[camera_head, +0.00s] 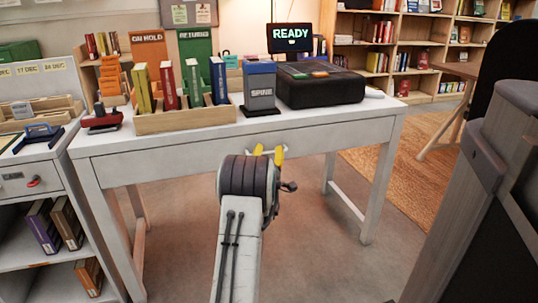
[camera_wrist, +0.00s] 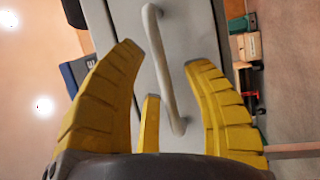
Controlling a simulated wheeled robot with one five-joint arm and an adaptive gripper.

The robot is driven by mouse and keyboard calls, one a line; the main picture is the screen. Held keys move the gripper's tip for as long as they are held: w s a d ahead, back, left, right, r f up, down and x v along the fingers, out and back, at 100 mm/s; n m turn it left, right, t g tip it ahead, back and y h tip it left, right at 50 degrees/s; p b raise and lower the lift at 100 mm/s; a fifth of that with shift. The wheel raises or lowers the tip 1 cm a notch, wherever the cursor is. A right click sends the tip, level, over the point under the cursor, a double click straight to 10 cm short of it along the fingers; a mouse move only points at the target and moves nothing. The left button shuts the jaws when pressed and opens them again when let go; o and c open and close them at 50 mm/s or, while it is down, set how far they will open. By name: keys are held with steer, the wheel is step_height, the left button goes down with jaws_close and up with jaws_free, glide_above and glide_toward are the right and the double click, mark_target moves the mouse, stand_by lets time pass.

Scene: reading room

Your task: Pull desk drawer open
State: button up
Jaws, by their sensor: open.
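The white desk (camera_head: 130,141) stands ahead, and its pale front panel (camera_head: 165,164) faces me. My gripper (camera_head: 269,152) is in front of that panel, right of its middle, and blocks much of the drawer handle there. In the wrist view, the light bar handle (camera_wrist: 164,62) runs across the grey drawer front (camera_wrist: 202,25). My yellow fingers (camera_wrist: 166,56) are open and spread to both sides of the handle. The handle lies between them, and I cannot tell whether any finger touches it. The drawer front looks flush with the desk.
The desktop holds a wooden book rack (camera_head: 185,120), a grey "SPINE" box (camera_head: 260,83), a black case (camera_head: 318,88) and a red stapler-like tool (camera_head: 102,120). A white cabinet (camera_head: 22,158) stands left. A dark upright piece (camera_head: 470,200) fills the right foreground. The floor under the desk looks clear.

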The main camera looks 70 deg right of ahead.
steer(key=shift+w+d, duration=0.1)
steer(key=shift+d, duration=0.25)
steer(key=shift+c, duration=0.4)
jaws_close()
